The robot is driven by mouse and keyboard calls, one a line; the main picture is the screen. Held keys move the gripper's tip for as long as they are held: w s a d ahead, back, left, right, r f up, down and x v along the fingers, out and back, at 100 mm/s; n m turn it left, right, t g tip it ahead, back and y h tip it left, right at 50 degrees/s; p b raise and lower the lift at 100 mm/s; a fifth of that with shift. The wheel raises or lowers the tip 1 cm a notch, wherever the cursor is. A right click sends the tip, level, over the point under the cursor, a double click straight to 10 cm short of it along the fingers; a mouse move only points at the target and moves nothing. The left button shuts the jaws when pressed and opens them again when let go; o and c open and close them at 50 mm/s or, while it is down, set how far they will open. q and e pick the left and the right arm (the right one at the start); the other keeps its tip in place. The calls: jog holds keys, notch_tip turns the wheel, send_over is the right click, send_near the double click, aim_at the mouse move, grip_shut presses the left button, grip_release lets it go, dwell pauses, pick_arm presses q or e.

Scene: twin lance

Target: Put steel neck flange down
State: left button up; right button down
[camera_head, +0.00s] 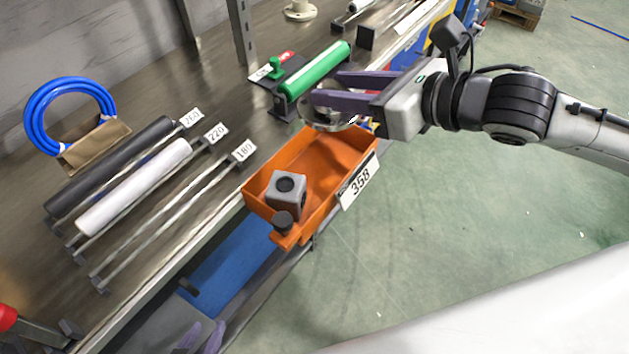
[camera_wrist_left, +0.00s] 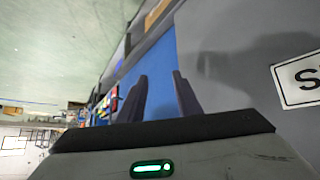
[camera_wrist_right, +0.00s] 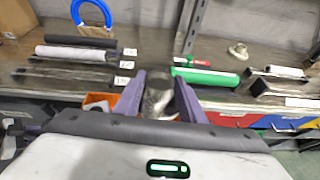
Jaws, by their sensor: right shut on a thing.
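My right gripper (camera_head: 322,93) is shut on the steel neck flange (camera_head: 322,121), a round grey metal piece beside the far end of the orange bin (camera_head: 262,178) in the head view. I cannot tell whether it touches the bin's rim. In the right wrist view the flange (camera_wrist_right: 158,97) shows between the purple fingers, partly hidden by them. My left gripper (camera_head: 204,338) shows only its purple fingertips at the bottom edge of the head view. In the left wrist view its fingers (camera_wrist_left: 160,88) are apart with nothing between them.
The bin holds a grey block (camera_head: 287,190) and carries a 358 label. A green roller (camera_head: 318,69) lies just behind. Dark and white rollers (camera_head: 135,185) and rods lie left, with a blue hose coil (camera_head: 70,112). Another flange (camera_head: 300,10) stands at the back.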

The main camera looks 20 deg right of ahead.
jog(key=shift+s+n+y, duration=0.1)
jog(key=shift+n+y, duration=0.2)
jog(key=shift+y, duration=0.1)
jog(key=shift+f, duration=0.3)
jog(key=b, duration=0.2)
send_over(335, 169)
notch_tip(335, 169, down, 9)
jog(key=shift+f, duration=0.2)
jog(key=shift+f+b, duration=0.3)
jog(key=shift+f, duration=0.3)
jog(key=c, duration=1.2)
grip_release()
jog(key=shift+f, duration=0.15)
jog(key=shift+o, duration=0.2)
